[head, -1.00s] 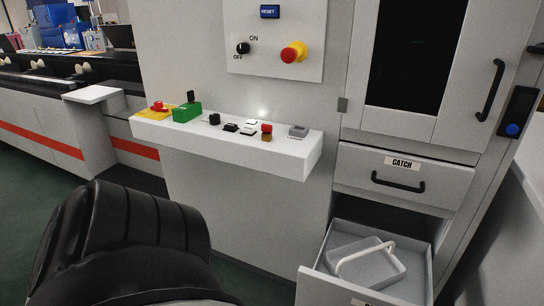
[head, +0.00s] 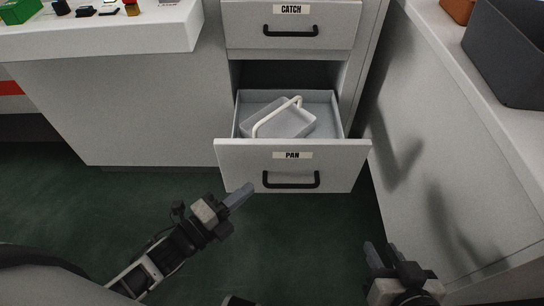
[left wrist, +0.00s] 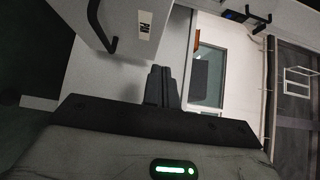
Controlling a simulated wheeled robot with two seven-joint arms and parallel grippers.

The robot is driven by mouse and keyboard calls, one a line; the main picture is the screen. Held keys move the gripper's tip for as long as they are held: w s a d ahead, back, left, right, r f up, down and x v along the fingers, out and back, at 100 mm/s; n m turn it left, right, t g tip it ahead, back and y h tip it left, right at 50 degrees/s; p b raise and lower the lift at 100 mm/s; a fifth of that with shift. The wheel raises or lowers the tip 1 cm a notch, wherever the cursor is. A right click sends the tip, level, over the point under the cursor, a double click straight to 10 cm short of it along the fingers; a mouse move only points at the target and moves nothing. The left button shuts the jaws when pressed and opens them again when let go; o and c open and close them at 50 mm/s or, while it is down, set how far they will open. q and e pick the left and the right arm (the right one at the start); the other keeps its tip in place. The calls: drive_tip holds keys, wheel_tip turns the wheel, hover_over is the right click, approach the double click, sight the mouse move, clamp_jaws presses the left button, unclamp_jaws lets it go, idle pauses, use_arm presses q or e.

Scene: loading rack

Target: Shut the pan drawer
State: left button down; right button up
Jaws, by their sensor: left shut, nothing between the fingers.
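The pan drawer (head: 230,160) is pulled out in the head view, with a PAN label and a black bar handle (head: 291,180) on its front. A grey pan with a white handle (head: 285,120) lies inside it. My left gripper (head: 240,194) is shut and empty, in front of and below the left part of the drawer front. In the left wrist view its closed fingers (left wrist: 160,86) show, with the drawer front (left wrist: 125,12) at the upper left. My right gripper (head: 372,254) is at the lower right, apart from the drawer; its finger opening is unclear.
The shut catch drawer (head: 240,35) is above the pan drawer. A white control shelf (head: 130,38) juts out at the upper left. A counter with a dark grey bin (head: 510,60) runs along the right. Green floor (head: 320,235) is clear in front.

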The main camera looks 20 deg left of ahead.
use_arm(q)
approach(284, 145)
drive_tip(key=w+d, duration=0.1)
drive_tip(key=d, duration=0.3)
drive_tip(key=w, duration=0.3)
drive_tip(key=shift+w+a, duration=0.15)
drive_tip(key=shift+a, duration=0.15)
drive_tip(key=shift+w+a, duration=0.1)
drive_tip(key=shift+w, duration=0.3)
drive_tip(key=shift+w+a, duration=0.1)
